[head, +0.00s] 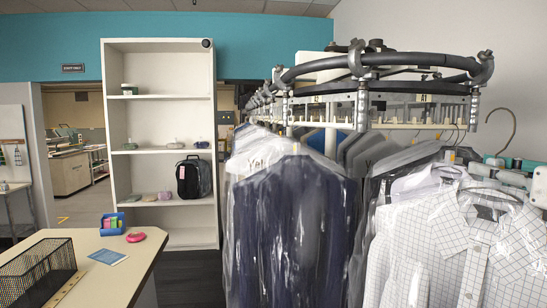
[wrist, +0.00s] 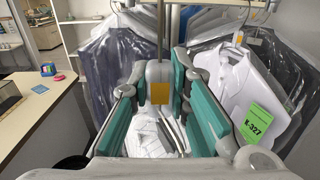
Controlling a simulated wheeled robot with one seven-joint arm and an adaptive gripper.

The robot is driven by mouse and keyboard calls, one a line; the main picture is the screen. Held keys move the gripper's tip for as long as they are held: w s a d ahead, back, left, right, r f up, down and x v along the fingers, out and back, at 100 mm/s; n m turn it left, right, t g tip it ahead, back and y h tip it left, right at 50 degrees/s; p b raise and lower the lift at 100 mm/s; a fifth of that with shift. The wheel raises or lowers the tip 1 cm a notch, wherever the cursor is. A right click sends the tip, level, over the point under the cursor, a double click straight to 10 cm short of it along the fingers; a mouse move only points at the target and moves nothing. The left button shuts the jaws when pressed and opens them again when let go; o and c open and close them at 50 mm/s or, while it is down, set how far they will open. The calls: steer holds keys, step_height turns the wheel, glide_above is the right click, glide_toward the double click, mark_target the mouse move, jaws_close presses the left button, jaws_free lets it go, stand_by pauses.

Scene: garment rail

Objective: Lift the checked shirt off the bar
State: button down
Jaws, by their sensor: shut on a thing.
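The checked shirt (head: 435,245), white with thin dark lines in a clear cover, hangs upright at the right front of the head view. In the wrist view part of it (wrist: 148,135) shows below and between my fingers. Its hanger's metal hook (head: 507,130) stands up against the white wall, right of the rail's end, with no bar seen under it. My gripper (head: 497,168), with teal pads, is at the hanger's neck, above the collar. In the wrist view my gripper (wrist: 160,88) is shut on the hanger's grey neck block with an orange patch (wrist: 160,72).
The curved dark garment rail (head: 420,61) has a slotted white rack below it. A dark bagged garment (head: 290,230) hangs left of the shirt. A white shirt with a green tag (wrist: 257,122) hangs close by on the right. A table (head: 110,265) with a mesh basket stands left.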

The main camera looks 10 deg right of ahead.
steer(key=s, duration=1.8)
steer(key=shift+d, duration=0.3)
steer(key=shift+w, duration=0.15)
stand_by(0.3)
